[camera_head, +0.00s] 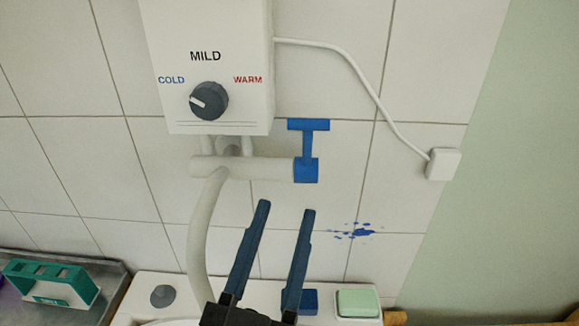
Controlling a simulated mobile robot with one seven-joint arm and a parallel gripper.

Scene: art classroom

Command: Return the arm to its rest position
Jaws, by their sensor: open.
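My gripper (287,207) shows at the bottom centre, its two long blue fingers pointing up and spread apart. It is open, with nothing between the fingers. The fingertips appear just below the blue tap handle (308,140) on the white pipe. I cannot tell how far they are from the wall. The rest of my arm is out of view below the frame.
A white water heater (235,100) with a dark dial (209,101) hangs on the tiled wall. A pale curved spout (201,240) comes down left of my gripper. Below are a sink ledge (150,281), a green soap bar (358,303) and a green-and-white box (52,284).

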